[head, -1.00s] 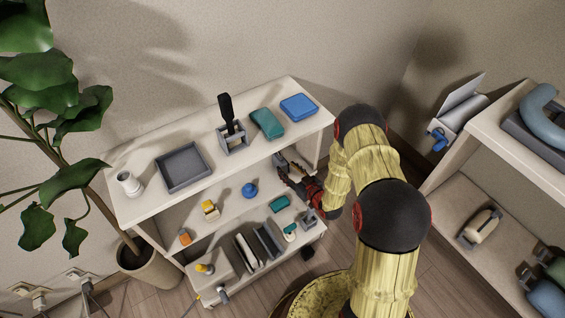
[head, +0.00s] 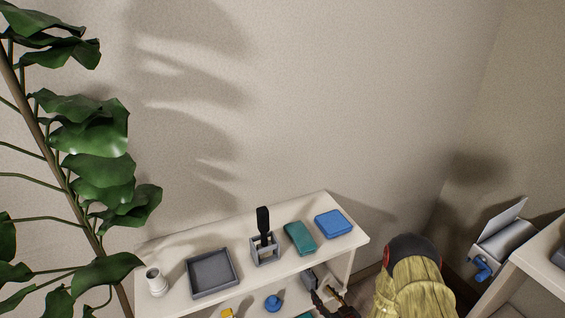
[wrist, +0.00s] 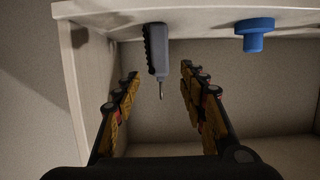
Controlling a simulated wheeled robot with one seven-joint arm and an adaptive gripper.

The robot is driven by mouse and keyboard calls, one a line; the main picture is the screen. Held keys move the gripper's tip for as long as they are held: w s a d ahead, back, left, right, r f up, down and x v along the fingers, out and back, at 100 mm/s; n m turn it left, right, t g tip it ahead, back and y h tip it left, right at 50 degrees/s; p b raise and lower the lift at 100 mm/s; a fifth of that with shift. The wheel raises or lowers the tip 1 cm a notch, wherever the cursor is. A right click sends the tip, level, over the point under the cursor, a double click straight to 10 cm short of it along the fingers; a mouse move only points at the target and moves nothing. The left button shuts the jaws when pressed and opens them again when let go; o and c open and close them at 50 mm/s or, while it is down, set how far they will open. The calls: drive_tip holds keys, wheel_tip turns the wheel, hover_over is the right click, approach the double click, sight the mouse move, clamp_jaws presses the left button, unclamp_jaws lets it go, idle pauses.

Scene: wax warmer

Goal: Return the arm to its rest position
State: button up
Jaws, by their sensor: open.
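My gripper (wrist: 160,74) is open, with its two fingers apart in the wrist view. A grey-handled tool (wrist: 156,48) with a thin metal tip shows in the gap between the fingertips and beyond them. No finger visibly touches it. In the head view my gripper (head: 334,298) is at the bottom edge, by the right end of the shelf's middle level, beside the grey tool (head: 309,279). My yellow arm enters at the lower right, and most of it is out of frame.
The white shelf unit (head: 180,307) carries a grey tray (head: 213,272), a white cup (head: 155,282), a holder with a black-handled tool (head: 264,238), a teal case (head: 299,238) and a blue box (head: 333,224). A blue knob (wrist: 254,35) is right of my fingers. A plant (head: 90,165) stands left.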

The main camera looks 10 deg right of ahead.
drive_tip(key=s+d+f+m+g+h, duration=0.1)
drive_tip(key=s+d+f+g+h, duration=0.2)
drive_tip(key=s+f+g, duration=0.6)
drive_tip(key=s+d+r+m+g+h, duration=0.1)
drive_tip(key=s+d+r+g, duration=0.15)
drive_tip(key=s+d, duration=0.25)
drive_tip(key=s+a+r+t+p, duration=0.1)
drive_tip(key=s+a+r, duration=0.2)
drive_tip(key=r, duration=1.5)
drive_tip(key=s+a+r+m+t+p, duration=0.1)
drive_tip(key=s+a+r, duration=0.3)
drive_tip(key=r, duration=1.4)
drive_tip(key=s+a+r+t+p, duration=0.1)
drive_tip(key=s+a+r, duration=0.3)
drive_tip(key=s+r, duration=0.5)
wheel_tip(320, 180, up, 10)
drive_tip(key=shift+a+f+m+h, duration=0.2)
drive_tip(key=shift+a+m+h, duration=0.05)
drive_tip(key=shift+m+h, duration=0.05)
